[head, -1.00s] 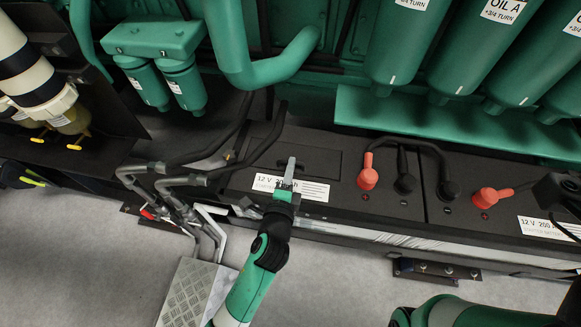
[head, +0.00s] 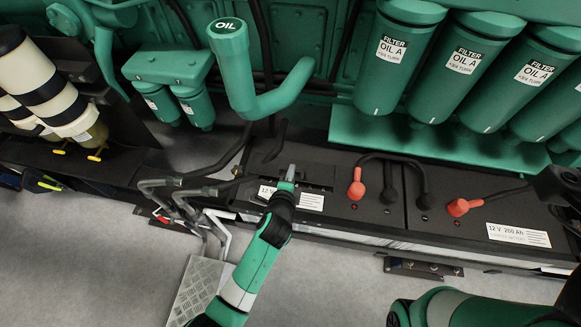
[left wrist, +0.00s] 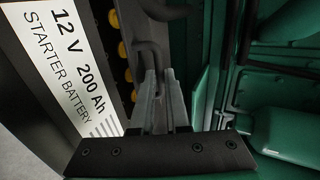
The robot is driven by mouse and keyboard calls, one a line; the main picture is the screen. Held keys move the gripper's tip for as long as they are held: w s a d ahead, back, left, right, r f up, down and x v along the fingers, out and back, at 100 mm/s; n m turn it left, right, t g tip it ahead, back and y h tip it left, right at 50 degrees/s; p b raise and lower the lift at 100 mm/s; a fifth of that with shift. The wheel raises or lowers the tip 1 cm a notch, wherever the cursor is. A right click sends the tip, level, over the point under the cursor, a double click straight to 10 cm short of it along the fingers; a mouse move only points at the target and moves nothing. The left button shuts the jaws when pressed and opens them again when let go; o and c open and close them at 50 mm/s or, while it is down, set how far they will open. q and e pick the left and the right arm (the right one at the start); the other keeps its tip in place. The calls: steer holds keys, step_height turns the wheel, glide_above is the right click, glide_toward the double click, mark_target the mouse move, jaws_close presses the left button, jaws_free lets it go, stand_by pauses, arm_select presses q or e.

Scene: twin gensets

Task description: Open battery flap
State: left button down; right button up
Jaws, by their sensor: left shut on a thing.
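The starter battery (head: 345,205) is a long black box with a white 12 V 200 Ah label; the label also shows large in the left wrist view (left wrist: 68,72). My left gripper (head: 288,174) is over the battery's front part, at the battery flap (head: 318,174). In the left wrist view the left fingers (left wrist: 160,92) are closed together on the flap's dark handle (left wrist: 150,55). Several yellow caps (left wrist: 124,48) show beside the handle, so the flap appears raised at least partly. Its exact angle is hard to tell. My right gripper is not clearly visible.
Red terminal boots (head: 356,186) and black cables stand right of the flap. Green oil filters (head: 400,62) and a green OIL pipe (head: 232,75) hang behind. Grey bent pipes (head: 185,197) and a checker-plate step (head: 200,290) lie to the left. Open floor is in front.

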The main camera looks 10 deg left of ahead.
arm_select(q)
steer(key=shift+w+r+g+p, duration=0.2)
steer(key=shift+r+p, duration=0.05)
steer(key=shift+r, duration=0.2)
steer(key=shift+w+r+g+p, duration=0.15)
steer(key=shift+r+g+p, duration=0.1)
steer(key=shift+r, duration=0.2)
steer(key=shift+w, duration=0.2)
steer(key=shift+w+r, duration=0.4)
steer(key=shift+w, duration=0.3)
arm_select(e)
steer(key=shift+r, duration=1.35)
arm_select(q)
steer(key=c, duration=1.2)
jaws_free()
